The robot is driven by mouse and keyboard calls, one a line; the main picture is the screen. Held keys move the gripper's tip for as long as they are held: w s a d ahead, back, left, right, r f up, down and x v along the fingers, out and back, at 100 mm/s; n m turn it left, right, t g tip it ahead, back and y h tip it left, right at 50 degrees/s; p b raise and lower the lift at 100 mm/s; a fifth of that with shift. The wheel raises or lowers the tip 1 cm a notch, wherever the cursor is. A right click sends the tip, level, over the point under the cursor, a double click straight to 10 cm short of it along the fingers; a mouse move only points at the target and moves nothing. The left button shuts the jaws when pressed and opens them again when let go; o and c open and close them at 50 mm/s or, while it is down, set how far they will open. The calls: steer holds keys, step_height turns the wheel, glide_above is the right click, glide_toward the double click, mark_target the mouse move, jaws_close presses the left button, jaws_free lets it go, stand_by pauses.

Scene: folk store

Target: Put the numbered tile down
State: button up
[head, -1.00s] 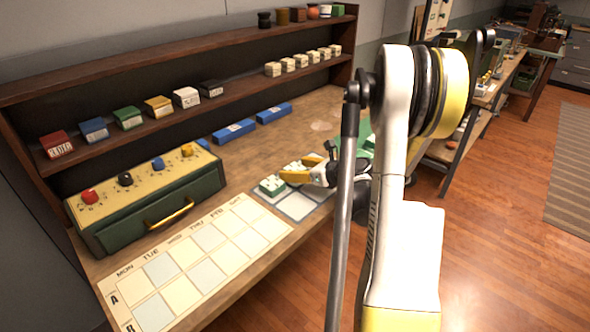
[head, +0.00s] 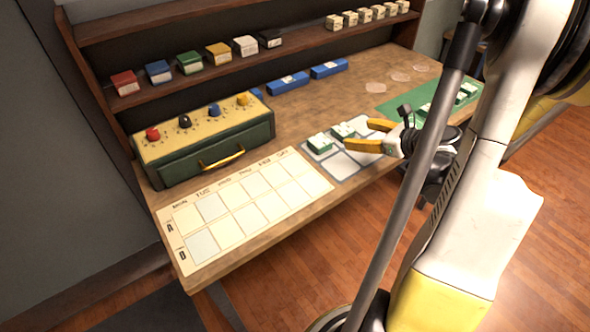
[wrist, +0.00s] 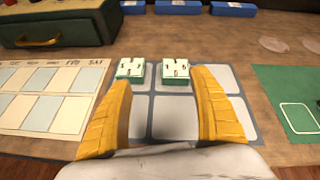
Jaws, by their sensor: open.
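Two green-and-white numbered tiles lie side by side on the grey gridded mat in the head view: the left tile (head: 320,143) and the right tile (head: 343,131). In the wrist view the left tile (wrist: 131,69) and the right tile (wrist: 176,71) sit in cells of the mat's far row. The grey mat (head: 343,165) also shows in the wrist view (wrist: 176,118). My gripper (head: 364,135) is open, its yellow fingers spread above the mat. In the wrist view the gripper (wrist: 163,88) has nothing between its fingers; the tiles lie beyond on the mat.
A day-marked calendar board (head: 240,212) lies left of the mat. Behind it stands a green box with knobs (head: 205,142). Blue blocks (head: 287,84) lie at the back. A green mat with tiles (head: 400,108) is at the right. The shelf (head: 180,88) holds coloured boxes.

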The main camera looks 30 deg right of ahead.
steer(key=a+r+n+g, duration=0.2)
steer(key=a+r+n, duration=0.1)
steer(key=a+n, duration=0.55)
steer(key=a+r+n+g, duration=0.2)
steer(key=a+n, duration=0.4)
steer(key=a, duration=0.6)
steer(key=s+a+r+n+g+h, duration=0.1)
steer(key=s+a+r+n, duration=0.2)
steer(key=s+a+n, duration=0.7)
steer(key=a+n, duration=0.1)
steer(key=n, duration=0.7)
steer(key=shift+s+a+r+h, duration=0.3)
steer(key=shift+s+a, duration=0.05)
steer(key=shift+a, duration=0.05)
